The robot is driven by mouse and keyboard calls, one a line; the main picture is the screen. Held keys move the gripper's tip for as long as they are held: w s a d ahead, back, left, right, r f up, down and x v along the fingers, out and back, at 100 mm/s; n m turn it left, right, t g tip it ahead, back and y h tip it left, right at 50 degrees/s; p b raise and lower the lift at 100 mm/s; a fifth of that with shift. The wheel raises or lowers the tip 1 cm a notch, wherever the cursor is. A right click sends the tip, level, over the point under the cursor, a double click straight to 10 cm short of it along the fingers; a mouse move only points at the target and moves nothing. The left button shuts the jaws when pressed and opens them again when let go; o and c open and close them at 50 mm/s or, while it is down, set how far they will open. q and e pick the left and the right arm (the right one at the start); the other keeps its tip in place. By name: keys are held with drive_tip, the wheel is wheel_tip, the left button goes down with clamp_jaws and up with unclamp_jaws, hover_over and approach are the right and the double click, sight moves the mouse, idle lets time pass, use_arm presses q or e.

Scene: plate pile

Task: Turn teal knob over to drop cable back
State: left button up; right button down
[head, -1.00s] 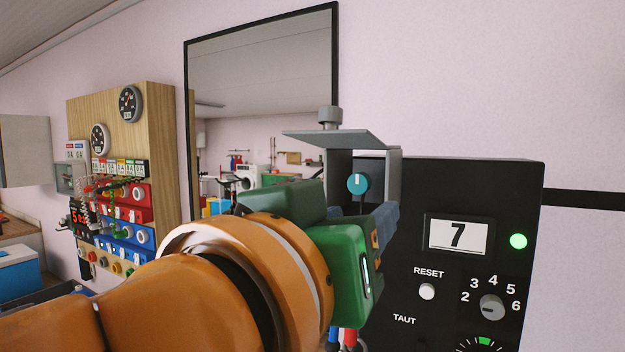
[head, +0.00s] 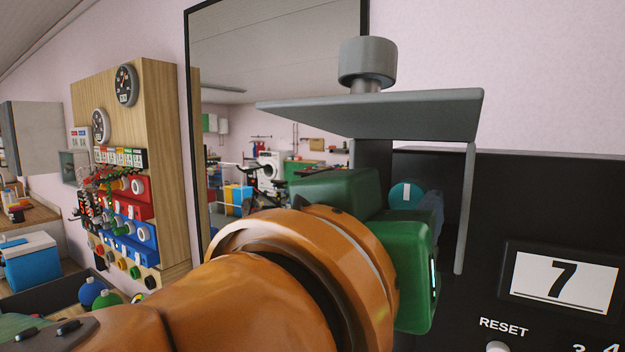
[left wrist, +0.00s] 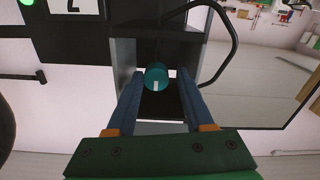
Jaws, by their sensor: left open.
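The teal knob (head: 407,193) is round with a white mark, set under a grey overhanging bracket (head: 375,112) on the black panel; the mark looks upright. My left gripper's green body and orange wrist cover the area below and left of it. In the left wrist view, my left gripper (left wrist: 157,78) is open, its blue fingers pointing at the knob (left wrist: 156,74), which shows between the tips with gaps on both sides. I cannot tell whether the tips reach past it. A black cable-like loop (left wrist: 235,42) curves beside the bracket. My right gripper is not in view.
The black panel (head: 470,220) carries a display reading 7 (head: 562,280) and a RESET button (head: 498,347). A grey plate edge hangs right of the knob. A framed mirror (head: 270,80) and a wooden gauge board (head: 165,150) are to the left.

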sight(408, 194)
use_arm(q)
drive_tip(key=p+x, duration=0.2)
drive_tip(key=r+p+x, duration=0.1)
drive_tip(key=x, duration=0.1)
drive_tip(key=shift+d+p, duration=0.35)
drive_tip(key=shift+p, duration=0.05)
drive_tip(key=shift+w+d+f, duration=0.25)
drive_tip(key=shift+w+f, duration=0.15)
drive_tip(key=shift+w, duration=0.15)
drive_tip(key=shift+s, duration=0.1)
clamp_jaws()
